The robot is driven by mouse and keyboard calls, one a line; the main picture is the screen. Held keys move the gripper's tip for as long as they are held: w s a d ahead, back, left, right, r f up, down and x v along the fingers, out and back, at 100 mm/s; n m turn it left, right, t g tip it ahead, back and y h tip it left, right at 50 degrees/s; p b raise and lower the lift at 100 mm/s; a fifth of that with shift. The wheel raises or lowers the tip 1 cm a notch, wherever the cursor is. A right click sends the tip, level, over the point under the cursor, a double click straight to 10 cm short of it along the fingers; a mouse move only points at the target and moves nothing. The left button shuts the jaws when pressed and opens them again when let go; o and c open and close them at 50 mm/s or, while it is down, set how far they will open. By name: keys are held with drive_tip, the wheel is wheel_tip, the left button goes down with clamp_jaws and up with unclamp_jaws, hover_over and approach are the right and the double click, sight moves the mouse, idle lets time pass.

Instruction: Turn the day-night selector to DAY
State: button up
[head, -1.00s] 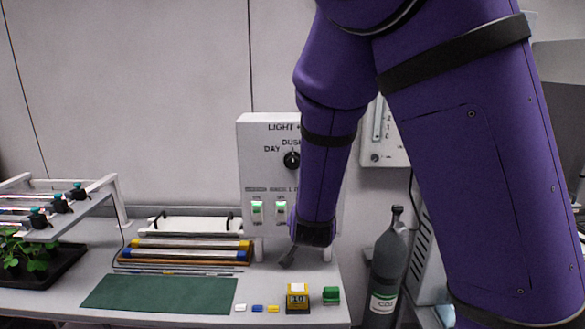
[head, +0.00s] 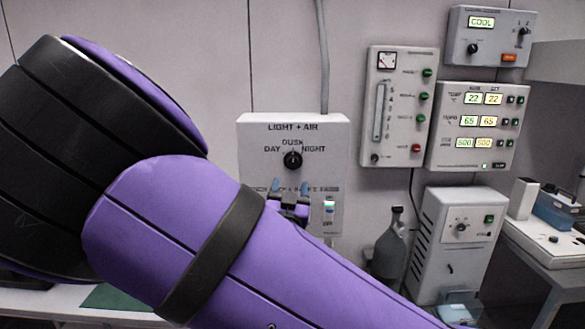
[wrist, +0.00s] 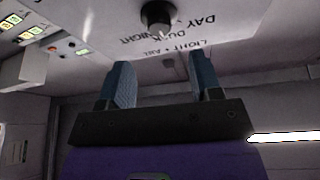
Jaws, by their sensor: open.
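The day-night selector is a black round knob (head: 292,160) on the white LIGHT + AIR panel (head: 251,139). DAY is printed to its left, DUSK above it and NIGHT to its right. Its pointer seems to aim up at DUSK, though the mark is small. My gripper (head: 290,186) is open and empty just below the knob, its two blue-grey fingers pointing up and apart. In the wrist view the knob (wrist: 158,14) shows upside down beyond and between the fingertips (wrist: 160,68), with no contact visible. My arm hides part of the panel's lower switches.
Right of the panel are a gauge box (head: 397,70), a display box (head: 481,105) and a COOL controller (head: 488,38).

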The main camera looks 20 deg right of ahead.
sight(293, 164)
drive_tip(key=x, duration=0.7)
drive_tip(key=shift+w+d+r, duration=0.1)
drive_tip(key=shift+w+r, duration=0.05)
drive_tip(key=shift+w, duration=0.2)
drive_tip(key=c, duration=0.9)
